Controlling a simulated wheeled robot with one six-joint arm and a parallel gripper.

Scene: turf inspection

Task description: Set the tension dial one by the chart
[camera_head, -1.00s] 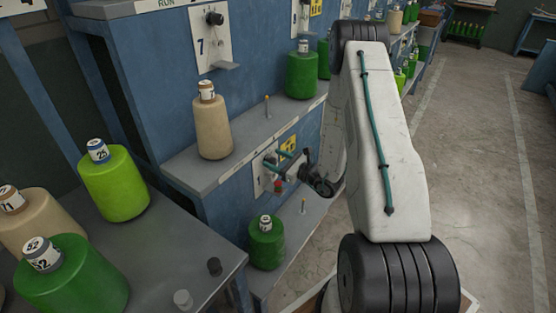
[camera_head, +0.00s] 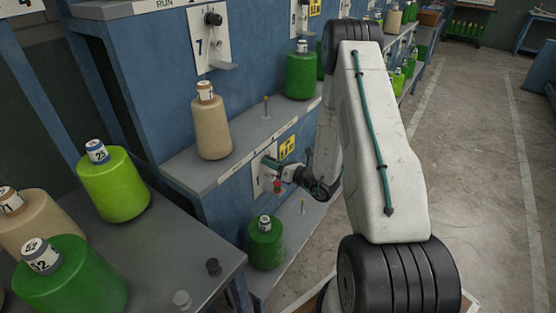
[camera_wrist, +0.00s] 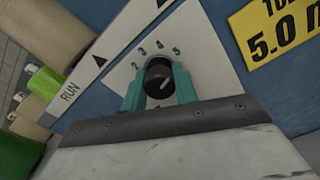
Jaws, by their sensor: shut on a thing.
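A black round dial (camera_wrist: 158,78) with a small pale mark sits on a white plate (camera_wrist: 205,50) printed with the numbers 2, 3, 4 and 5. Its low end of the scale is partly hidden by my gripper. My gripper (camera_wrist: 159,90) has its teal fingers on both sides of the dial, shut on it. In the head view my gripper (camera_head: 272,164) reaches the white plate (camera_head: 258,175) on the blue machine's lower face, and the dial is hidden there. I cannot identify the chart in these views.
A yellow label (camera_wrist: 275,35) reading 5.0 is beside the plate. A red knob (camera_head: 277,186) is just below my gripper. A green spool (camera_head: 266,245) stands on the lower shelf, a beige spool (camera_head: 212,125) above. The floor at right is clear.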

